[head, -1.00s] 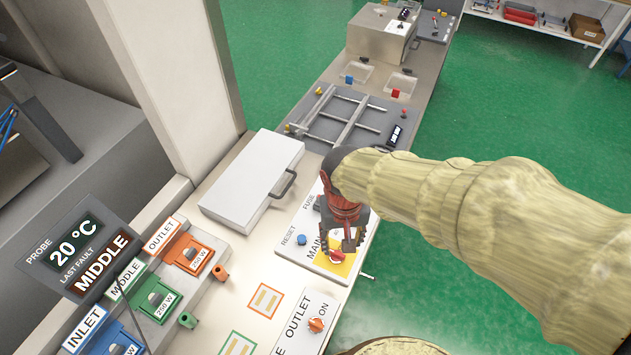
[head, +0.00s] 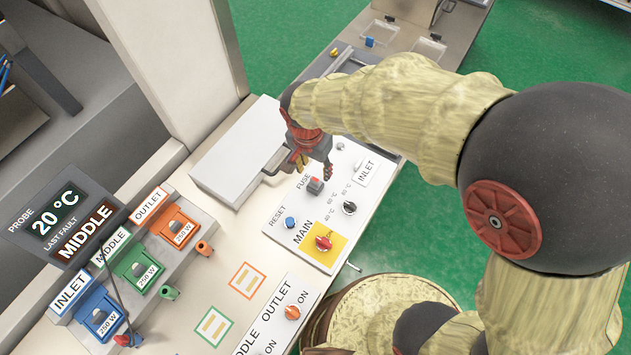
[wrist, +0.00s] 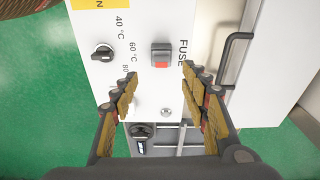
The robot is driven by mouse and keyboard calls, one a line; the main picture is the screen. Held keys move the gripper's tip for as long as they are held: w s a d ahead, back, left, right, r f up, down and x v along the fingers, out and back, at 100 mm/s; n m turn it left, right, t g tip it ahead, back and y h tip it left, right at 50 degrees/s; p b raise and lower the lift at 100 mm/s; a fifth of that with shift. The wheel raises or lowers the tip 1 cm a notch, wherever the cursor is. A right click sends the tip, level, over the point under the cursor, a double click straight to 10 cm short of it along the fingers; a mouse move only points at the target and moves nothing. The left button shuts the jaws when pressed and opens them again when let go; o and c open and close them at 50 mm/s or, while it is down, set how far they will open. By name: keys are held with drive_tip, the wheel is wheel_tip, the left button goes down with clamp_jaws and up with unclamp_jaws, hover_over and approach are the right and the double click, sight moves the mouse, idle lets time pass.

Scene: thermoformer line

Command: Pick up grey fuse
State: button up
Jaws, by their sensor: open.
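The grey fuse (head: 315,186) sits upright on the white control panel beside the word FUSE. In the wrist view the fuse (wrist: 161,52) is a small grey block with a red face, in its socket. My gripper (head: 312,170) is open and empty, just behind and above the fuse in the head view. In the wrist view my gripper (wrist: 159,79) has its two padded fingers spread apart, with the fuse just beyond the tips and between their lines. The fingers do not appear to touch it.
The panel also bears a blue reset button (head: 290,222), a red main switch (head: 324,242) on yellow and a black temperature knob (head: 349,208). A white box lid with a handle (head: 235,150) stands at left. Orange, green and blue holders line the front left.

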sight(315, 180)
drive_tip(key=shift+m, duration=0.3)
drive_tip(key=f, duration=0.8)
drive_tip(key=shift+w, duration=0.4)
drive_tip(key=shift+r, duration=0.1)
drive_tip(key=shift+c, duration=0.6)
clamp_jaws()
